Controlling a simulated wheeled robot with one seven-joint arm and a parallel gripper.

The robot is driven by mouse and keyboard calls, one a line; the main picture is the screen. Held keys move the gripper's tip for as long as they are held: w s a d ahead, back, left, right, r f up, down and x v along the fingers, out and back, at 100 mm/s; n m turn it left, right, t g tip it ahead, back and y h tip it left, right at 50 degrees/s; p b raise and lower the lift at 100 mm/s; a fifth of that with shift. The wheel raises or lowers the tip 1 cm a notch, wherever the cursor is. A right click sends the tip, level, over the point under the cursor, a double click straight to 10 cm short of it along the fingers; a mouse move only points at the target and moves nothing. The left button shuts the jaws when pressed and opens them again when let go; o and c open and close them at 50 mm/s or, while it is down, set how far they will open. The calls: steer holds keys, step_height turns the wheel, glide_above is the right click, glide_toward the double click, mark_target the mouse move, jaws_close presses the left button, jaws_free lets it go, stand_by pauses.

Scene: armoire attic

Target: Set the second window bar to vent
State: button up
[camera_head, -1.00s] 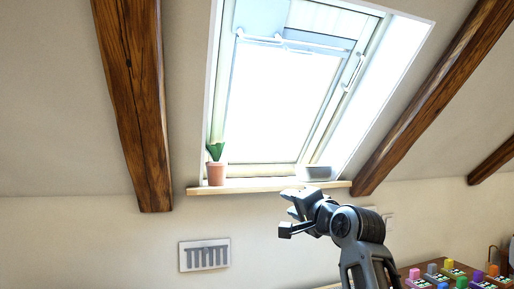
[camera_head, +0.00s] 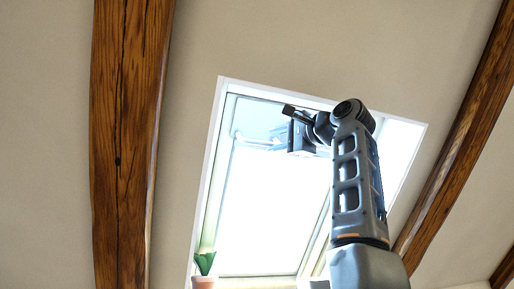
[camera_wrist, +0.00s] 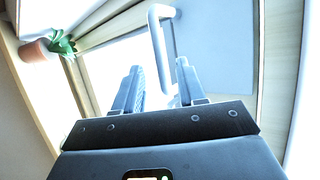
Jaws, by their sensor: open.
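The roof window (camera_head: 270,210) is bright in its white frame, and a pale bar (camera_head: 258,143) runs across its upper part in the head view. My gripper (camera_head: 300,135) is raised in front of the window's upper part and hides the right part of this bar. In the wrist view, my gripper (camera_wrist: 158,68) is open, its two fingers apart. A white, bent bar (camera_wrist: 158,38) shows just beyond and between the fingertips. I cannot tell whether it lies within the jaws or touches a finger. I cannot tell which window bar this is.
A potted plant (camera_head: 204,268) stands at the window's lower left; it also shows in the wrist view (camera_wrist: 45,47). Wooden beams slope down on the left (camera_head: 125,140) and right (camera_head: 455,150). The ceiling between the left beam and window is bare.

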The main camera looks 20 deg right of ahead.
mark_target(264, 144)
steer(key=p+x, duration=0.2)
steer(key=x, duration=0.4)
steer(key=shift+w+a+r+p, duration=0.2)
steer(key=shift+w+p, duration=0.15)
steer(key=shift+p, duration=0.05)
steer(key=shift+w+a, duration=0.15)
steer(key=shift+w, duration=0.25)
jaws_close()
steer(key=shift+f, duration=0.1)
